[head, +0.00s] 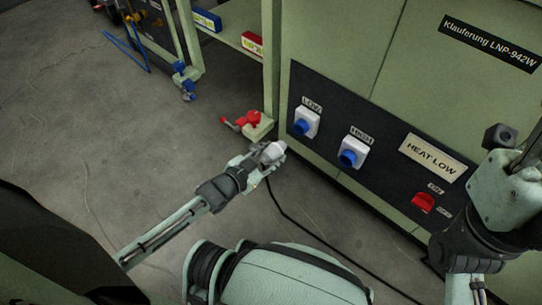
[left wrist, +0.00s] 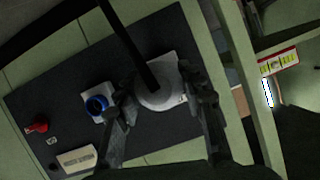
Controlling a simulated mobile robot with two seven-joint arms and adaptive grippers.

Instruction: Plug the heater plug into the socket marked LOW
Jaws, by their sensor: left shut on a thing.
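My left gripper (head: 262,158) is shut on the heater plug (head: 272,152), a pale grey round plug with a black cable. In the left wrist view the plug (left wrist: 158,97) is between the fingers, in front of the LOW socket (left wrist: 170,62), whose blue centre is hidden. In the head view the LOW socket (head: 307,121) is a white plate with an open-looking blue centre; the plug appears apart from it, to the lower left. The HIGH socket (head: 353,153) is to its right and also shows in the left wrist view (left wrist: 96,103). My right gripper cannot be made out.
The dark panel holds a HEAT LOW sign (head: 432,159) and a red switch (head: 423,202). A red-handled part (head: 249,119) is by the cabinet's left corner. A shelf with boxes (head: 206,19) stands behind. The black cable (head: 315,236) runs along the floor. My right arm is at the right.

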